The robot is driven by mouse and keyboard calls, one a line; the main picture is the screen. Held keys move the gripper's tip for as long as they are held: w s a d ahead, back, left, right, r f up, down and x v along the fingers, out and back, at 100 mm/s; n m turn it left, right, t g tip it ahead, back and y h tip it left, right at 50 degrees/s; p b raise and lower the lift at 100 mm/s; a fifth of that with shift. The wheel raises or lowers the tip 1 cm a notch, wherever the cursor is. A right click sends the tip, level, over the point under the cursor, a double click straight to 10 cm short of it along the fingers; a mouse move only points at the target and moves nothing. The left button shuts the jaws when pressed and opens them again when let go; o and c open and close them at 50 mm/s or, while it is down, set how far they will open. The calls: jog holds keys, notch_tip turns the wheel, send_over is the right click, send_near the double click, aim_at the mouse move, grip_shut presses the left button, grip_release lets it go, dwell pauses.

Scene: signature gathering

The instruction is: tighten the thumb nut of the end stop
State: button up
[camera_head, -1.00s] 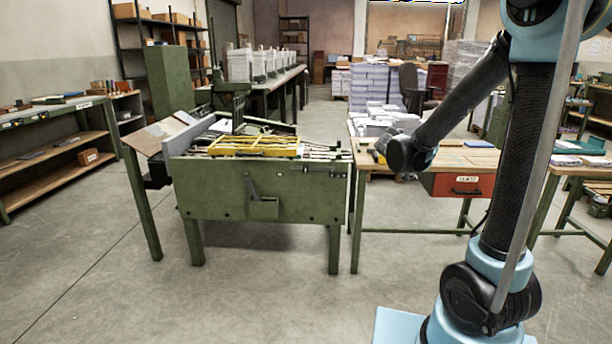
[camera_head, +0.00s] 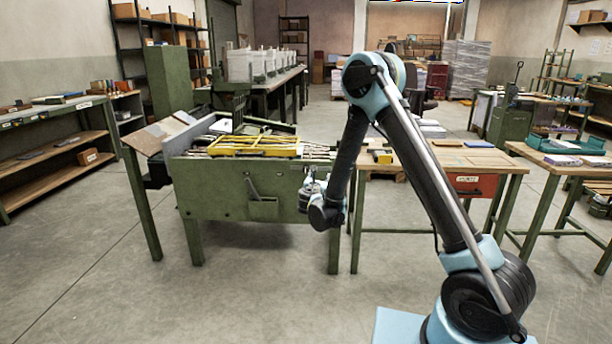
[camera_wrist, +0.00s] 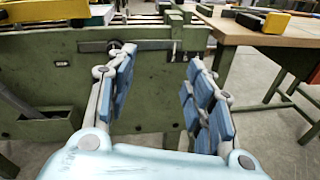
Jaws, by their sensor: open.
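The green gathering machine (camera_head: 220,190) stands left of my arm in the head view. In the wrist view its green side panel (camera_wrist: 50,70) carries a horizontal metal rail (camera_wrist: 150,45) near the top edge. A round knob-like part (camera_wrist: 116,48) shows on the rail beside the left finger, and a small upright piece (camera_wrist: 174,50) sits at the rail's right end. I cannot tell for sure which is the end stop's thumb nut. My gripper (camera_wrist: 160,60) is open and empty, its padded fingers spread before the panel. It also shows in the head view (camera_head: 313,180), at the machine's right front.
A wooden-topped table (camera_head: 450,158) with a red drawer (camera_head: 473,185) stands right of the machine. A yellow-and-black object (camera_wrist: 262,20) lies on it. The floor in front is clear.

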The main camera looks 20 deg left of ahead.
aim_at(306, 170)
jog(key=s+a+f+n+y, duration=0.2)
jog(key=s+a+f+n, duration=0.15)
jog(key=a, duration=0.35)
jog(key=shift+t, duration=0.3)
jog(key=x, duration=1.7)
jog(key=shift+w+d+f, duration=0.1)
jog(key=shift+w+d, duration=0.05)
jog(key=shift+w, duration=0.05)
jog(key=c, duration=1.1)
